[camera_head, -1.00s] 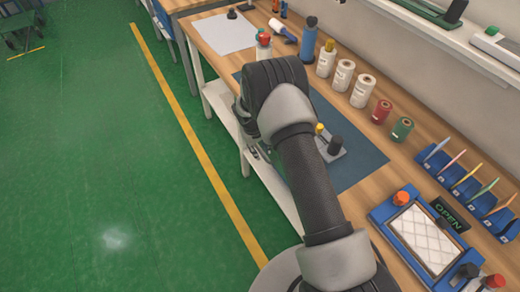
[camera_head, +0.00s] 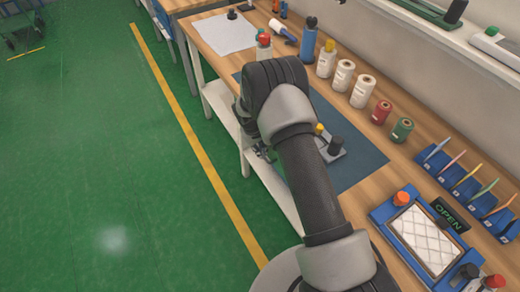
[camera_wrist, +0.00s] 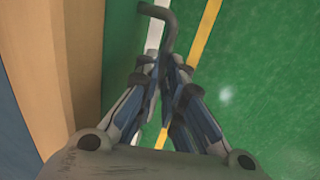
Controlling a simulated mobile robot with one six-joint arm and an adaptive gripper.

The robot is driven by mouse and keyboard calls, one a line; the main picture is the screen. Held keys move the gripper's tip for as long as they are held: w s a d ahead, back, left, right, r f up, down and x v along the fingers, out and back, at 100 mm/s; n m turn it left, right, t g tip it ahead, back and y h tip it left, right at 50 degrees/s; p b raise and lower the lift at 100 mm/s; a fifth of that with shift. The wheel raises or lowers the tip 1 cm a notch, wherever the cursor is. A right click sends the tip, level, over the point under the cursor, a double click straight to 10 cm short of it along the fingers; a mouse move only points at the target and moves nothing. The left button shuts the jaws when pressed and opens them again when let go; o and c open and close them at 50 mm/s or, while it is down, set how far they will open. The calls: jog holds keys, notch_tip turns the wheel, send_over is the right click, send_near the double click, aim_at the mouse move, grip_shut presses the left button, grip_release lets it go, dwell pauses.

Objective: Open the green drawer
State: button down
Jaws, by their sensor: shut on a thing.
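In the wrist view, my gripper (camera_wrist: 162,64) is shut on a dark grey, hook-shaped handle (camera_wrist: 170,22), whose bent bar runs down between the fingertips. A darker green strip (camera_wrist: 120,40), which looks like part of the green drawer, lies left of the handle beside the brown wood. I cannot tell how far out the drawer stands. In the head view, my gripper (camera_head: 262,153) is partly hidden behind my arm, low at the bench's front edge. The drawer front is hidden there.
The wooden bench (camera_head: 222,62) carries a blue mat (camera_head: 360,165), bottles, spools, and a blue tray (camera_head: 382,213) with a white pad. A white lower shelf (camera_head: 222,104) runs beneath.

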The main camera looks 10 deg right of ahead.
jog(key=s+a+b, duration=0.1)
jog(key=s+a, duration=0.2)
jog(key=a, duration=0.8)
jog(key=s+a+b, duration=0.2)
jog(key=s+a, duration=0.2)
jog(key=a, duration=0.8)
jog(key=shift+s, duration=0.25)
jog(key=c, duration=1.7)
grip_release()
jog(key=shift+a, duration=0.1)
jog(key=r, duration=0.4)
jog(key=a+r, duration=0.1)
jog(key=r, duration=0.3)
jog(key=a+r, duration=0.1)
jog(key=r, duration=0.2)
jog(key=shift+s+r, duration=0.35)
jog(key=shift+r, duration=0.05)
